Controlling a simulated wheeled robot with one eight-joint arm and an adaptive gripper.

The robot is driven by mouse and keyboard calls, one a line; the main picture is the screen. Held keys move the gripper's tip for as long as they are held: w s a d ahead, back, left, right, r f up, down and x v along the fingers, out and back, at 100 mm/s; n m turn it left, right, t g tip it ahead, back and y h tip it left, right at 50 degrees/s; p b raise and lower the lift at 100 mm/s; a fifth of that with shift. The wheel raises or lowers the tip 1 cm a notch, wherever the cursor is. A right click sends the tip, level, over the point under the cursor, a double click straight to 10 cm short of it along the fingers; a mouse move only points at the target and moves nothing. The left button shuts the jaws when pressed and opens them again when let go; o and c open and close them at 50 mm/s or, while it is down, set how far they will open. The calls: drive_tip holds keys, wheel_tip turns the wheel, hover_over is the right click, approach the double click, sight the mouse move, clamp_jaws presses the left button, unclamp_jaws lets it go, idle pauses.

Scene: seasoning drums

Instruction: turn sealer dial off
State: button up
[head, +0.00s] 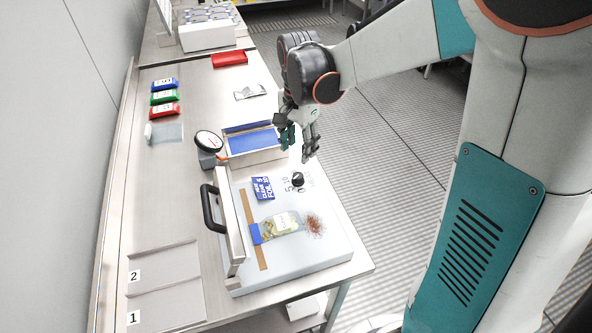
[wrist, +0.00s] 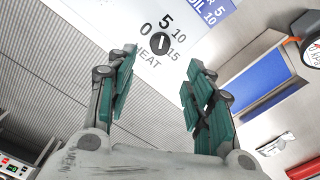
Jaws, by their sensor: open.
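The sealer (head: 330,248) is a pale box on the steel bench, with its lid (head: 231,225) raised at the left. Its black dial (head: 298,179) sits on the top near the far edge. In the wrist view the dial (wrist: 160,43) shows a white line that looks turned roughly towards the 5, between printed marks 0, 5, 10 and 15 over the word HEAT. My gripper (head: 298,145) is open and empty, above and beyond the dial. In the wrist view its teal fingers (wrist: 158,88) are spread apart, with the dial ahead between their tips, not touched.
A pouch (head: 281,225) lies on the sealer beside spilled brown bits (head: 314,225). A blue label (head: 263,189) is left of the dial. A blue-lined tray (head: 252,139) and a round gauge (head: 208,142) stand just behind. The lid's black handle (head: 210,208) sticks up left.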

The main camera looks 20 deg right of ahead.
sight(298, 175)
wheel_tip(298, 175, down, 11)
drive_tip(key=b, duration=0.3)
drive_tip(key=shift+r, duration=0.1)
drive_tip(key=c, duration=1.1)
